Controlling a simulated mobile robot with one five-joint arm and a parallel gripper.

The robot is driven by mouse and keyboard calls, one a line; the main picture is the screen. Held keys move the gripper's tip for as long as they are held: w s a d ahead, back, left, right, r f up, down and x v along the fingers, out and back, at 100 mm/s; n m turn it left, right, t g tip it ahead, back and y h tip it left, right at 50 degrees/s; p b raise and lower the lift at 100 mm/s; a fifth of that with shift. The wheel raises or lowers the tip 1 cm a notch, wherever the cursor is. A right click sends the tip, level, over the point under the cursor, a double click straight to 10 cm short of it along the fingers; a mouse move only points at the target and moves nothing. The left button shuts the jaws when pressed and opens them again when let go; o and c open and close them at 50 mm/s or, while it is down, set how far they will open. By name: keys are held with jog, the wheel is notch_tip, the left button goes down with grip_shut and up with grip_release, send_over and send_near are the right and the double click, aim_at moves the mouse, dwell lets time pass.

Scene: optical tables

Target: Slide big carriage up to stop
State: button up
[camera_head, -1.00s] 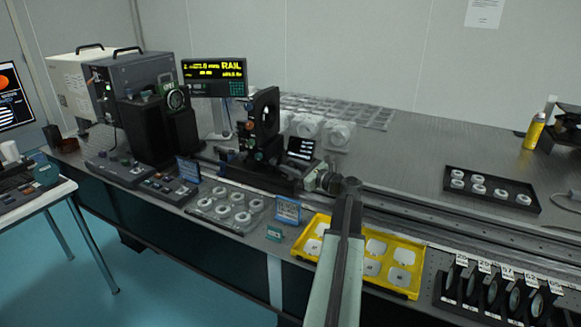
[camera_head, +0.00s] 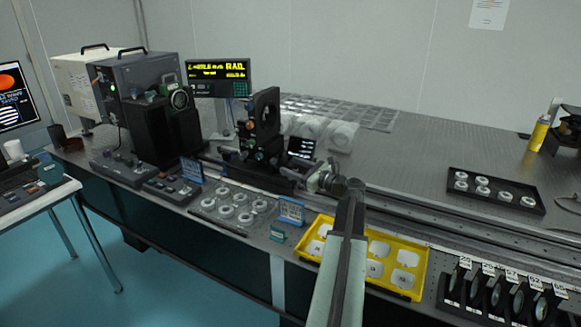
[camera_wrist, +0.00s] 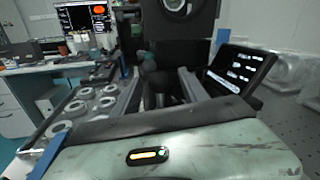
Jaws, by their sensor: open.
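The big carriage is most likely the black carriage (camera_head: 270,176) on the rail, with a tall black ring mount (camera_head: 265,110) standing upright on it. My gripper (camera_head: 319,179) is just right of its base, low over the rail, with its jaws open. The head view does not show clearly whether it touches the carriage. In the wrist view my gripper (camera_wrist: 160,88) points along the rail, with dark carriage parts between and beyond its fingers. I cannot make out the stop; the far rail end is hidden behind the carriage.
The rail (camera_head: 440,220) runs free to the right. A yellow tray (camera_head: 414,291) and a clear tray of rings (camera_head: 213,215) lie along the front edge. A small black screen (camera_head: 301,148) stands behind my gripper. A black lamp housing (camera_head: 146,135) stands left.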

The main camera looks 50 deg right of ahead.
jog(key=s, duration=0.6)
jog(key=shift+s+a, duration=0.15)
jog(key=shift+s, duration=0.1)
